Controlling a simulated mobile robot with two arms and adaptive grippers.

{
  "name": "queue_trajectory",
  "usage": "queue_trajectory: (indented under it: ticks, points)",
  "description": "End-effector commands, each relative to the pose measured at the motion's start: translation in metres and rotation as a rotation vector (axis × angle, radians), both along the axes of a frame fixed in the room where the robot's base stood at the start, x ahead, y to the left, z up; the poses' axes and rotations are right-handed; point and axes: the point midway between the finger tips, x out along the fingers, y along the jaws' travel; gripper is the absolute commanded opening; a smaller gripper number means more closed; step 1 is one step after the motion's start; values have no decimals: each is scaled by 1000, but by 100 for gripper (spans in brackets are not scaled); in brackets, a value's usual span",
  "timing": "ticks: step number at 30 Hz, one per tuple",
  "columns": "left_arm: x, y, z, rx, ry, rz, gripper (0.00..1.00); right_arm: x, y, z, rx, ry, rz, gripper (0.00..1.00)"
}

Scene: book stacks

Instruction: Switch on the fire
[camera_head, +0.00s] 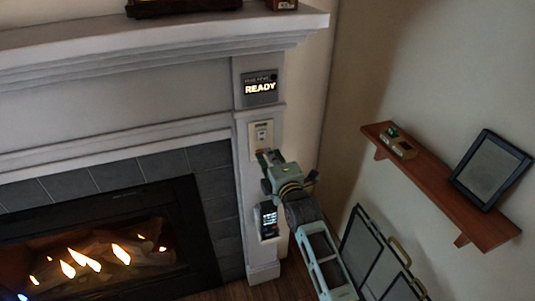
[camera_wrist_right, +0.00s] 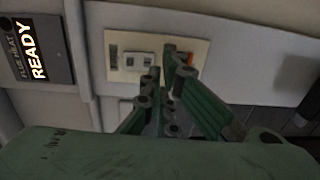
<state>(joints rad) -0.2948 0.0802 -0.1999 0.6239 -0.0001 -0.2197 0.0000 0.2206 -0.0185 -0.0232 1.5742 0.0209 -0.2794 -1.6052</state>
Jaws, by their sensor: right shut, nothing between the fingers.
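The fireplace (camera_head: 60,288) is at the lower left of the head view, with orange flames (camera_head: 85,260) showing in it. A cream switch plate (camera_head: 262,136) with a pale switch is on the white pillar to its right. The plate also shows in the wrist view (camera_wrist_right: 195,50). My right gripper (camera_head: 267,157) is shut and empty at the plate's lower edge in the head view. In the wrist view its green fingers (camera_wrist_right: 166,70) overlap the plate's lower right part. I cannot tell whether they touch it. My left gripper is not in view.
A dark panel reading READY (camera_head: 260,88) is above the plate; it also shows in the wrist view (camera_wrist_right: 35,50). A small black device (camera_head: 267,217) is lower on the pillar. A wooden shelf (camera_head: 440,184) with a frame (camera_head: 490,170) and a folding screen (camera_head: 365,250) are on the right.

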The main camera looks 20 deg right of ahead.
Motion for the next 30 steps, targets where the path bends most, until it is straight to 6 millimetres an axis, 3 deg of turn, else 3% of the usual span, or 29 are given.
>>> queue_trajectory:
  ticks: [4, 8, 18, 30]
  points:
    - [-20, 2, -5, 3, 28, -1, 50, -18, -1, -5, -1, 1, 0, 0]
    - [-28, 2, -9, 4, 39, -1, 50, -36, -2, -7, -1, 1, 0, 0]
    - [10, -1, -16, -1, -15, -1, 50, -89, -3, -13, 0, 1, 0, 0]
    - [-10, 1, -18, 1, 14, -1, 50, -100, -4, -12, 0, 0, 0, 0]
